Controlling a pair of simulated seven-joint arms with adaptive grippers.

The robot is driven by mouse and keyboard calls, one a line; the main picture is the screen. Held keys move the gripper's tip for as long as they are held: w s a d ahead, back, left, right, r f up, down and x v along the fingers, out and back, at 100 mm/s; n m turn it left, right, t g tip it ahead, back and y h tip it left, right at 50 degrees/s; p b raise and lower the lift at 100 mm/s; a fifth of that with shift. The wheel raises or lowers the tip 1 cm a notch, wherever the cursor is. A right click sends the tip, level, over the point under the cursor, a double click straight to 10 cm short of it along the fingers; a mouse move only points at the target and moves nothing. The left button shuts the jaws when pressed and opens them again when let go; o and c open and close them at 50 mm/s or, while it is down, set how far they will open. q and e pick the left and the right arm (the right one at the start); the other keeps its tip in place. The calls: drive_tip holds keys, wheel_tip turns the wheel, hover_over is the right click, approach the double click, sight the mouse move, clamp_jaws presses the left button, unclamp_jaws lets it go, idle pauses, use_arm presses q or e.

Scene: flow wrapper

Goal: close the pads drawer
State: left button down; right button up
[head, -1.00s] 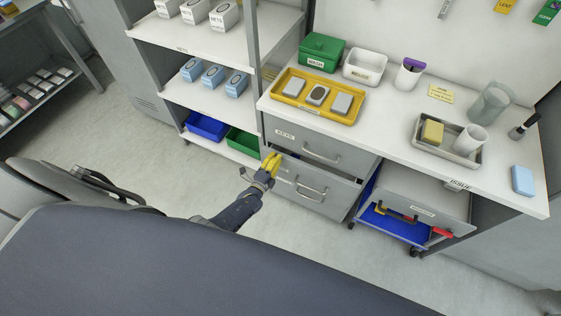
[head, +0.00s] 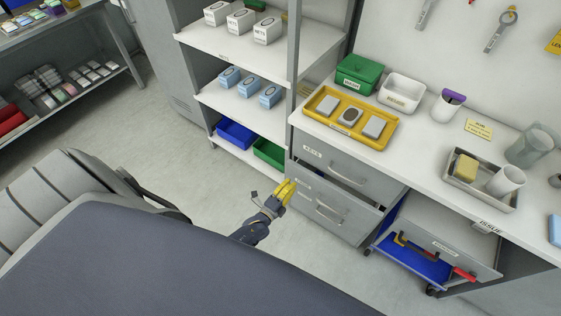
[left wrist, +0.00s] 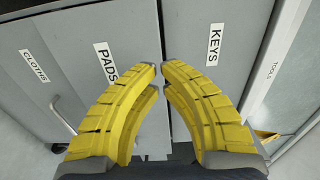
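The pads drawer (head: 338,215) is the grey lower drawer front in the head view, standing a little out with a dark gap above it. Its PADS label (left wrist: 107,62) shows in the left wrist view. My left gripper (head: 290,184) is at the upper left end of this front. In the left wrist view its yellow fingers (left wrist: 160,68) come together at the tips with nothing visible held, between the PADS and KEYS labels. Whether they touch the front I cannot tell. My right gripper is not in view.
The keys drawer (head: 350,170) is above. A yellow tray (head: 385,146) is on the counter. Shelves with blue (head: 235,133) and green bins stand left. Floor left of my gripper is clear.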

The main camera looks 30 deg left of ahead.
use_arm(q)
drive_tip(key=c, duration=2.2)
unclamp_jaws()
drive_tip(key=s, duration=0.6)
drive_tip(key=shift+s+a, duration=0.15)
drive_tip(key=shift+a, duration=0.05)
drive_tip(key=shift+s+a+f, duration=0.1)
drive_tip(key=shift+s+f, duration=0.05)
drive_tip(key=shift+s, duration=0.35)
drive_tip(key=shift+s+a+f, duration=0.1)
drive_tip(key=shift+s, duration=0.4)
wheel_tip(320, 180, up, 2)
drive_tip(key=m+h, duration=0.1)
drive_tip(key=n+g+y, duration=0.1)
drive_tip(key=g, duration=0.2)
approach(299, 170)
drive_tip(key=x, duration=0.5)
drive_tip(key=shift+w+f, duration=0.25)
drive_tip(key=shift+w, duration=0.1)
drive_tip(key=shift+w+d, duration=0.15)
drive_tip(key=shift+w, duration=0.9)
